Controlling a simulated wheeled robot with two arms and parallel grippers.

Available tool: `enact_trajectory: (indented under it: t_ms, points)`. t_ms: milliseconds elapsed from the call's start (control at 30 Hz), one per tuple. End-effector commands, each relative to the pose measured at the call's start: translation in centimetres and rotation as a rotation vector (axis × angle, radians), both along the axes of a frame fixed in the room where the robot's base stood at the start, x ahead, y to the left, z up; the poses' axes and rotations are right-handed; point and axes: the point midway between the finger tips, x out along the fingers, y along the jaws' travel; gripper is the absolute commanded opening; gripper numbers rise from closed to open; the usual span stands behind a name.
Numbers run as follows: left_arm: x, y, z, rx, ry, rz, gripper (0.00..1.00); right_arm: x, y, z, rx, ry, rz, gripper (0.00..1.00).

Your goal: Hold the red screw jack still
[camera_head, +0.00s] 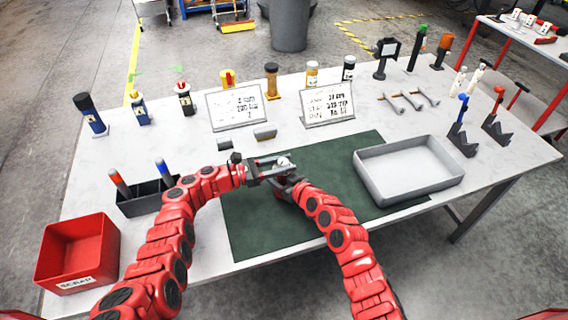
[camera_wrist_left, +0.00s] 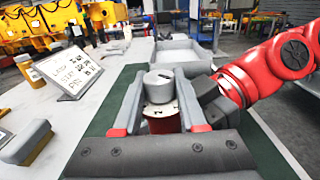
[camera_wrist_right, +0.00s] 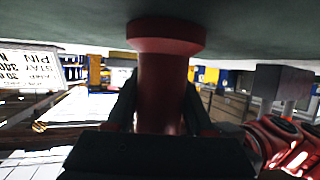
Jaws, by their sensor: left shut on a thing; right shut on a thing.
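The red screw jack (camera_wrist_right: 160,85) stands on the green mat (camera_head: 262,224), its wide red foot against the mat in the right wrist view. Its round grey top (camera_head: 283,161) shows in the head view and, larger, in the left wrist view (camera_wrist_left: 160,88). My left gripper (camera_head: 276,167) comes from the left, its fingers on either side of the grey top, shut on it. My right gripper (camera_head: 288,180) comes from the front, lower, with its dark fingers shut on the red body. In the head view the red body is mostly hidden by the grippers.
A grey tray (camera_head: 372,180) lies right of the jack. A red scrap bin (camera_head: 92,246) and a dark holder (camera_head: 135,203) stand left. Two signs (camera_head: 236,107) (camera_head: 327,103) stand behind, with small grey blocks (camera_head: 265,133) before them. Bottles line the back.

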Motion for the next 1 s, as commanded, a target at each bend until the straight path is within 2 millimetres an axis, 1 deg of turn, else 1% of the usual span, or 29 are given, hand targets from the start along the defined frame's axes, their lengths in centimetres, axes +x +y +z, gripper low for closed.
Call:
enact_trajectory:
  t_ms: [33,600,633,700,900,1000]
  points:
    - [0.16,0.47,-0.18,0.005,0.004,0.003,0.00,-0.05,-0.04,-0.13,0.001,0.003,0.000,0.00]
    - [-0.07,0.34,0.14,-0.001,0.000,-0.018,0.00,0.04,-0.33,-0.21,-0.001,0.004,-0.006,0.00]
    - [-0.08,0.34,0.15,-0.001,0.000,-0.019,0.42,0.04,-0.34,-0.21,-0.001,0.004,-0.006,0.00]
    - [-0.09,0.31,0.15,-0.001,0.000,-0.019,0.53,0.05,-0.37,-0.21,-0.001,0.004,-0.007,0.00]
    - [-0.13,0.20,0.13,-0.002,-0.001,-0.020,0.53,0.03,-0.29,-0.20,-0.001,0.004,-0.005,0.00]
    - [-0.20,0.50,0.12,-0.002,0.000,-0.019,0.53,0.01,-0.25,-0.21,-0.002,0.003,-0.004,0.00]
